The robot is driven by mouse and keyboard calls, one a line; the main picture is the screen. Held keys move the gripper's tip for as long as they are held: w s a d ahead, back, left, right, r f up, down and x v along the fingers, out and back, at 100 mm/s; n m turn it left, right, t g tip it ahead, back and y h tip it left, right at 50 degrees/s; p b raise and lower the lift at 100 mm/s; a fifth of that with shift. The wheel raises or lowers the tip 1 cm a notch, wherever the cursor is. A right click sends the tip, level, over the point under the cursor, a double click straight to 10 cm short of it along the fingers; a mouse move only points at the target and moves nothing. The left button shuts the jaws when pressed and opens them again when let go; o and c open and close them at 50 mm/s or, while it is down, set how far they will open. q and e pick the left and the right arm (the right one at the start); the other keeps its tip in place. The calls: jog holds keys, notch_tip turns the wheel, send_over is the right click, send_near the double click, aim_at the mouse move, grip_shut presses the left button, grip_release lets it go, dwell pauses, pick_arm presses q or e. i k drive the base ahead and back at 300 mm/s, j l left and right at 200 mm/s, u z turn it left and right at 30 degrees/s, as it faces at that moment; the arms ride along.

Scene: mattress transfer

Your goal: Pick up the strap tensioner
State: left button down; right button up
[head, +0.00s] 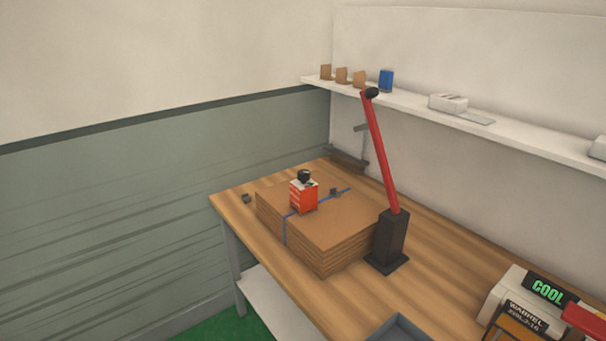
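A long red bar with a black knob (381,150) stands tilted in a black block-shaped base (389,238) on the wooden table (430,275), at the right corner of a brown stack (325,245). It looks like the strap tensioner, but I cannot tell for certain. A small orange-red box with a black top (304,195) sits on the stack. A blue strap (285,230) runs over the stack and down its front side. Neither of my grippers shows in the head view.
A machine with a green "COOL" display (547,291) stands at the lower right, with a grey tray (400,330) to its left. Bare tabletop lies between the base and the machine.

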aim_at(304, 198)
jog(key=i+j+z, duration=0.1)
jog(key=z, duration=0.6)
jog(key=i+j+z, duration=0.3)
jog(key=j, duration=0.15)
jog(key=j+z, duration=0.35)
jog(key=i+j+z, duration=0.1)
jog(key=j+z, duration=0.2)
jog(key=j, duration=0.35)
jog(key=i+j, duration=0.1)
jog(key=j, duration=0.95)
jog(key=j+z, duration=0.15)
jog(key=j, duration=0.9)
